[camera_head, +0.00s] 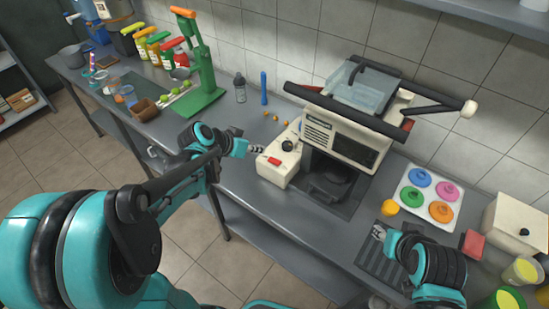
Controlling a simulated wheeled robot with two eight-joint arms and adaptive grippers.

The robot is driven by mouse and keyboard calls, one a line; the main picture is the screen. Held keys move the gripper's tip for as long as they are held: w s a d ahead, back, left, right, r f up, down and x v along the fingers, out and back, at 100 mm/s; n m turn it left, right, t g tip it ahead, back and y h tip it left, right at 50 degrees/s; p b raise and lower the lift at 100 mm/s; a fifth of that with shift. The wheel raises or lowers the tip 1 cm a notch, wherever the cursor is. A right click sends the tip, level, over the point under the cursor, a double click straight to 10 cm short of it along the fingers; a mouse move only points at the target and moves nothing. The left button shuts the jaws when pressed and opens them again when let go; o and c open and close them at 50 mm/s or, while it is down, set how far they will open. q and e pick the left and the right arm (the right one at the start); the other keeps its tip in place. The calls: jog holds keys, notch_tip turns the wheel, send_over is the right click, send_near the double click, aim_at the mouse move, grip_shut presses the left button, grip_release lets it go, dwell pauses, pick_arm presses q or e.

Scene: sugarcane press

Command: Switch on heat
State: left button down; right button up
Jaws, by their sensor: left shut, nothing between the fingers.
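The white and black press machine (340,135) stands on the counter against the tiled wall. A white control box (277,170) juts from its front left. It carries a black knob (287,144) and a red switch (273,161); whether the switch is on cannot be told. My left gripper (257,149) is shut and empty, just left of the control box, near the red switch; small size hides whether it touches. My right gripper (378,233) is low over the counter at right, above a dark ribbed mat; its fingers are too small to read.
A green press with an orange handle (184,12) stands further left. A white tray of coloured lids (427,196), an orange ball (390,207), a red block (471,244) and a white box (518,228) lie at right. Small orange bits (276,117) lie behind the control box.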

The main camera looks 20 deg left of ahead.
pick_arm(q)
jog(key=shift+w, duration=0.1)
jog(key=b, duration=0.4)
send_over(276, 167)
jog(key=f, duration=0.7)
jog(key=shift+w+a+f, duration=0.2)
jog(key=shift+a, duration=0.05)
notch_tip(276, 167, down, 2)
jog(key=shift+s+d+f+b, duration=0.15)
jog(key=shift+f+b, duration=0.1)
jog(key=shift+b, duration=0.15)
jog(key=shift+d+f, duration=0.1)
jog(key=shift+f, duration=0.4)
jog(key=shift+s, duration=0.1)
